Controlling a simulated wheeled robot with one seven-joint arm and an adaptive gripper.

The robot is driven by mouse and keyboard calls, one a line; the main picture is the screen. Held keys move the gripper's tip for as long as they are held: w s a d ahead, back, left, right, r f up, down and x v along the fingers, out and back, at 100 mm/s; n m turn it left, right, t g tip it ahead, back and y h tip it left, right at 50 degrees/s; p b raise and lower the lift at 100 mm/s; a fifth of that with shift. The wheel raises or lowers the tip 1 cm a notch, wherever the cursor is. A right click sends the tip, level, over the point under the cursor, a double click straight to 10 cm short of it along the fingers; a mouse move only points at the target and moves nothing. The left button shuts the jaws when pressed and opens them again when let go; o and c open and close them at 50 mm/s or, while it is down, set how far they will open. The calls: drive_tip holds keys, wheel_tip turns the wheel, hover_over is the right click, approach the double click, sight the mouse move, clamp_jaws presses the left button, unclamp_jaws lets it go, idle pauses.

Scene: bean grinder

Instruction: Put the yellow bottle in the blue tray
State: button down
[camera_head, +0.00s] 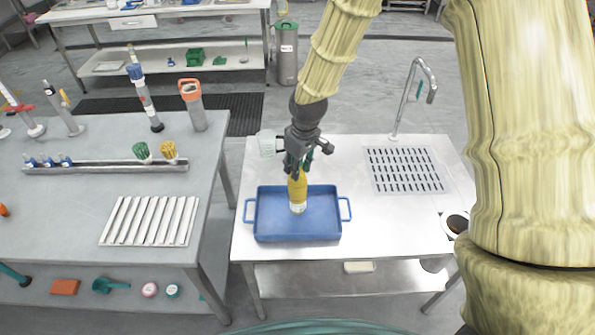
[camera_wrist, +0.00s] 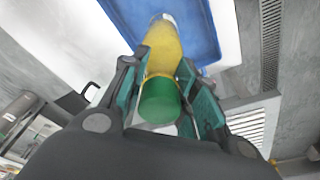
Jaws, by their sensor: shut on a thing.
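The yellow bottle (camera_head: 297,190) is upright between the fingers of my gripper (camera_head: 298,166), over the blue tray (camera_head: 270,228). In the wrist view the bottle (camera_wrist: 163,55) has a green cap (camera_wrist: 160,101) and my gripper (camera_wrist: 158,95) is shut on it near the cap. The bottle's lower end is clear or whitish. I cannot tell whether its base touches the tray floor. The blue tray has a handle on each side and lies on the white counter; its rim also shows in the wrist view (camera_wrist: 203,30).
A clear beaker (camera_head: 267,144) stands behind the tray. A drain grid (camera_head: 405,170) and a tap (camera_head: 402,105) are at the right of the counter. A grey table (camera_head: 70,210) with tools stands at the left, across a gap. The counter (camera_head: 370,225) right of the tray is bare.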

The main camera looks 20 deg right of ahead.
drive_tip(key=shift+f, duration=0.25)
drive_tip(key=shift+f+p, duration=0.75)
drive_tip(key=shift+f, duration=0.8)
drive_tip(key=c, duration=1.1)
unclamp_jaws()
drive_tip(key=shift+r, duration=0.2)
drive_tip(key=shift+s+d+r+b, duration=0.15)
drive_tip(key=shift+s+r+b, duration=0.3)
drive_tip(key=shift+r, duration=1.5)
drive_tip(key=shift+s+d+r+b, duration=0.1)
drive_tip(key=shift+r+b, duration=0.6)
drive_tip(key=shift+r, duration=1.2)
drive_tip(key=shift+s+d+r+b, duration=0.15)
drive_tip(key=shift+s+r+b, duration=0.3)
drive_tip(key=shift+r, duration=1.5)
drive_tip(key=shift+w, duration=0.15)
